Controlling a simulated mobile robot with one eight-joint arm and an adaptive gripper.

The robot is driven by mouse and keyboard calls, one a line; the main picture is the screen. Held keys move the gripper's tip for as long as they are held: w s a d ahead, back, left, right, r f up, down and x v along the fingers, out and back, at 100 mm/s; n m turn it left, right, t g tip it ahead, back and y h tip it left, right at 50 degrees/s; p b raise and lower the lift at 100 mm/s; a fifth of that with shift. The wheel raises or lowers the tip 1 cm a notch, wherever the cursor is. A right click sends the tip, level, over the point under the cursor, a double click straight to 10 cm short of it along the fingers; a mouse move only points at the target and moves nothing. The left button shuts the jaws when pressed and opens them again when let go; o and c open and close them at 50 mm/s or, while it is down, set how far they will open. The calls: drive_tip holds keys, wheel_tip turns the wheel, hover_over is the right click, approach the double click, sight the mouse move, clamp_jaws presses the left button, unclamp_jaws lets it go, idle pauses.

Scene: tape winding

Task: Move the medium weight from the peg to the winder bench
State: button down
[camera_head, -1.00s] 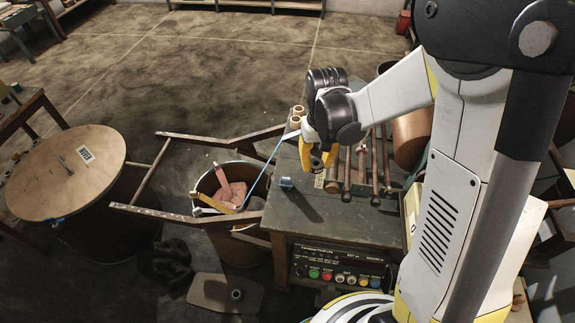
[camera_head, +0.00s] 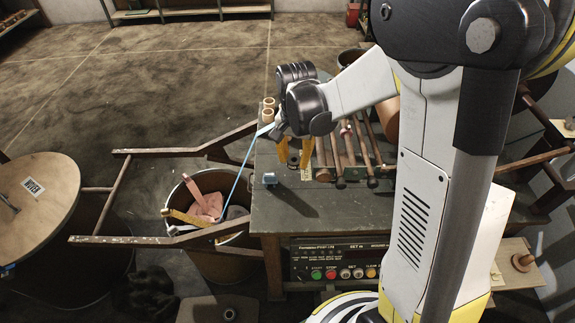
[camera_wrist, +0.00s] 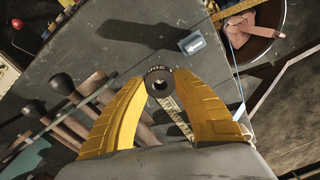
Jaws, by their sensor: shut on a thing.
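A small dark round weight (camera_wrist: 160,84) with a central hole and pale lettering sits between the yellow fingers of my gripper (camera_wrist: 160,80) in the wrist view. My gripper is shut on it. In the head view my gripper (camera_head: 294,160) points down over the back part of the winder bench (camera_head: 290,215), and the dark weight (camera_head: 293,157) shows between the fingers. I cannot tell whether its underside touches the bench top. A wooden board with an upright peg (camera_head: 523,260) is at the lower right, beyond my arm.
A small blue-white block (camera_head: 270,179) stands on the bench near the gripper. Several wooden-handled tools (camera_head: 350,150) lie to the right. Tan spools (camera_head: 268,110) stand at the back left. A bin (camera_head: 235,258) with pink cloth is left of the bench. The bench's front top is clear.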

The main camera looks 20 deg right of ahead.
sight(293, 183)
wheel_tip(293, 183, down, 8)
drive_tip(key=b, duration=0.3)
drive_tip(key=shift+f, duration=0.2)
drive_tip(key=shift+f, duration=0.15)
drive_tip(key=c, duration=1.3)
unclamp_jaws()
drive_tip(key=shift+c, duration=0.2)
